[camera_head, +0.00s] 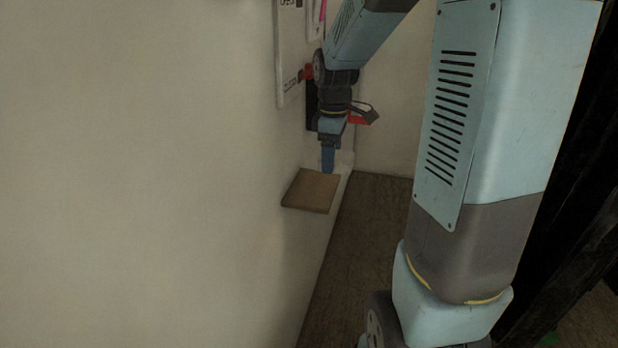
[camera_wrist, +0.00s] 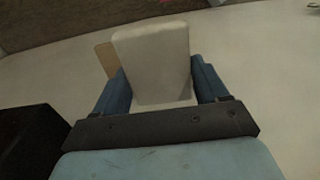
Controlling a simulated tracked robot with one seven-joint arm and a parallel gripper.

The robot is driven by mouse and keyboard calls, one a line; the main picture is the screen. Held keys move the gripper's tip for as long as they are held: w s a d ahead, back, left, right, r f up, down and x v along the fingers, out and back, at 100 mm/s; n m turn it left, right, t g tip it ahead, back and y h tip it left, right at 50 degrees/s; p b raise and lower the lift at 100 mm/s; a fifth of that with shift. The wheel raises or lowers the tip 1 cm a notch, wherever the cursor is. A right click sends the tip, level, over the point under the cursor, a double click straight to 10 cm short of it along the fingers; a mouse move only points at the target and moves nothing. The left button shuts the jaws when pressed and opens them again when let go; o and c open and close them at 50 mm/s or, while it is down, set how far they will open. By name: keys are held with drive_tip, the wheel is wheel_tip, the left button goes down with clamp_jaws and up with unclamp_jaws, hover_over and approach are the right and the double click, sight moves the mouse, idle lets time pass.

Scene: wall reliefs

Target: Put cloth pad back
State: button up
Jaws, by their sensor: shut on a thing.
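My gripper (camera_wrist: 157,76) points down close to the wall, with its blue fingers on either side of a pale grey-white cloth pad (camera_wrist: 152,48). The pad is gripped between the fingers and sticks out beyond their tips in the wrist view. In the head view my gripper (camera_head: 328,158) is at the far edge of a small brown wall shelf (camera_head: 311,190), and the pad there is pale against the wall and hard to make out. The shelf's top looks bare. In the wrist view part of a tan board (camera_wrist: 105,58) shows behind the pad's left side.
Above on the wall is a white panel (camera_head: 290,55) with lettering. A dark panel (camera_head: 312,108) is beside my wrist, and a red-and-dark item (camera_head: 363,115) is just right of it. The brown floor (camera_head: 370,230) below is clear.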

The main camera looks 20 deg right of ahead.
hover_over(311, 185)
drive_tip(key=s, duration=0.1)
drive_tip(key=f, duration=0.5)
drive_tip(key=shift+s+d+f, duration=0.15)
drive_tip(key=shift+d+f, duration=0.05)
drive_tip(key=shift+f, duration=0.2)
drive_tip(key=shift+w+a+f, duration=0.25)
drive_tip(key=shift+w+f, duration=0.3)
drive_tip(key=shift+f, duration=1.65)
drive_tip(key=o, duration=0.9)
drive_tip(key=shift+o, duration=0.2)
drive_tip(key=shift+r, duration=0.15)
